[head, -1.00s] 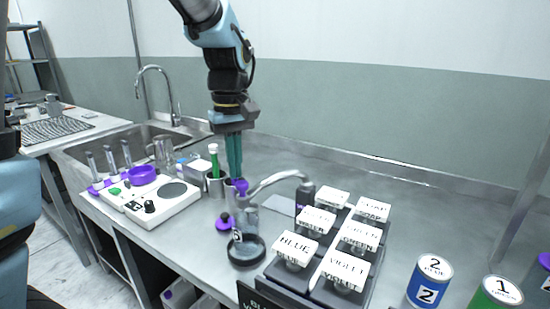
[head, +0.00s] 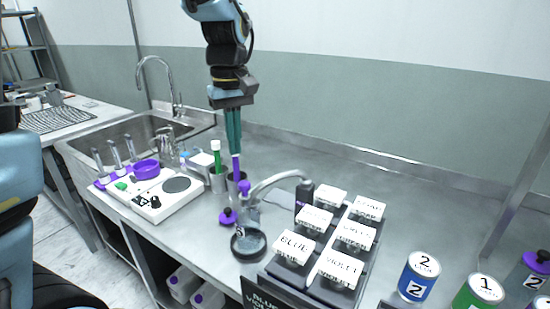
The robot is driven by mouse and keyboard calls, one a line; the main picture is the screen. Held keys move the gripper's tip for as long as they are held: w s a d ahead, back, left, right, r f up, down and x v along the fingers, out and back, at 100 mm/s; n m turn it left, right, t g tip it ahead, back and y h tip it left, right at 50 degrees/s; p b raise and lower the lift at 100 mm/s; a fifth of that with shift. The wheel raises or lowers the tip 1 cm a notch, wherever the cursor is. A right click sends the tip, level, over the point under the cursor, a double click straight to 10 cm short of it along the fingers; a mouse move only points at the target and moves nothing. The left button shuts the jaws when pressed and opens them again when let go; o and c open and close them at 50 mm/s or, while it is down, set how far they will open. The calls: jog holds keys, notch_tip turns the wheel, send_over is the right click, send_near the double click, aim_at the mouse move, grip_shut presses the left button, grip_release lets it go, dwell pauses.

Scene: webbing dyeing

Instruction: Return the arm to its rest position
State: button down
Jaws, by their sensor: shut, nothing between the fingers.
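My gripper (head: 234,152) points straight down over the counter, its two long teal fingers shut with nothing between them. Just below the fingertips, a purple-handled tool (head: 236,169) stands upright in a small metal cup (head: 236,186). In this view the fingertips meet the top of the handle; I cannot tell whether they touch it. My arm hangs down from the top of the picture, its upper part cut off.
Left of the gripper stand a cup with a green stick (head: 217,166) and a white hotplate unit (head: 160,198). A curved spout (head: 273,180) is close on the right, by labelled white-topped dispensers (head: 334,268). A sink with a tall faucet (head: 160,75) lies behind left.

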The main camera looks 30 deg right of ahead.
jog(key=shift+a, duration=0.1)
jog(key=a+f, duration=0.4)
jog(key=a, duration=0.9)
jog(key=a+f+m+t, duration=0.1)
jog(key=a+f, duration=0.3)
jog(key=a, duration=0.9)
jog(key=shift+s+a+f+t, duration=0.15)
jog(key=shift+a+f+t, duration=0.05)
jog(key=shift+a+t, duration=0.15)
